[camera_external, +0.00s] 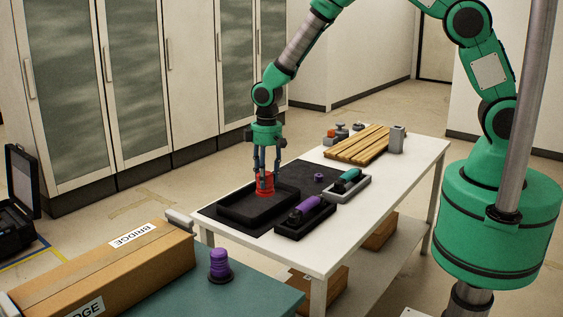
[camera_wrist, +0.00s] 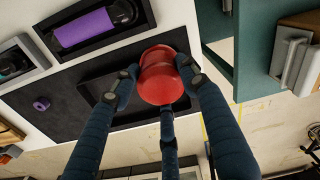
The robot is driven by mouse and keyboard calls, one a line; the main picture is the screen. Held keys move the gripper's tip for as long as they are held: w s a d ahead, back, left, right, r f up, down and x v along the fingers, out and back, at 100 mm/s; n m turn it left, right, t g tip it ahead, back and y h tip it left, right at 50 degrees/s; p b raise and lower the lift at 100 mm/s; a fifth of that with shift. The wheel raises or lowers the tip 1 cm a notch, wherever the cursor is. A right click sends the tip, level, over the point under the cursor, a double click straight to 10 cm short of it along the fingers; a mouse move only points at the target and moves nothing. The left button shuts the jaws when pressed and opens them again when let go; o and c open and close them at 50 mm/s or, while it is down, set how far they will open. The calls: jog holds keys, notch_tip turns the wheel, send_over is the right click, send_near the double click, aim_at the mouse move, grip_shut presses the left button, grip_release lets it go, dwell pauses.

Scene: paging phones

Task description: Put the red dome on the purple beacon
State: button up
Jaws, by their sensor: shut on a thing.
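The red dome (camera_external: 265,185) is between the fingers of my gripper (camera_external: 266,176), over the black tray (camera_external: 232,216) on the white table. In the wrist view the red dome (camera_wrist: 160,78) sits between the blue fingers of my gripper (camera_wrist: 158,84), which is shut on it. I cannot tell whether the dome touches the tray or hangs just above it. The purple beacon (camera_external: 219,263) stands upright on a dark round base on the teal table, in front and to the left of my gripper. I do not make it out in the wrist view.
A cardboard box (camera_external: 112,262) marked BRIDGE lies left of the beacon. Black (camera_external: 287,232) and grey (camera_external: 361,187) trays hold phone-like handsets right of my gripper. A small purple ring (camera_external: 319,177) lies on the dark mat. A wooden slatted board (camera_external: 357,144) is farther back.

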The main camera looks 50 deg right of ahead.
jog(key=s+a+n, duration=0.5)
jog(key=s+a, duration=1.4)
jog(key=a, duration=0.1)
jog(key=shift+r, duration=0.4)
jog(key=shift+s, duration=0.1)
jog(key=p, duration=0.1)
send_over(219, 250)
jog(key=shift+s+a+f, duration=0.1)
jog(key=shift+a+f, duration=0.05)
jog(key=shift+f, duration=0.6)
jog(key=shift+f, duration=1.75)
jog(key=shift+f, duration=0.1)
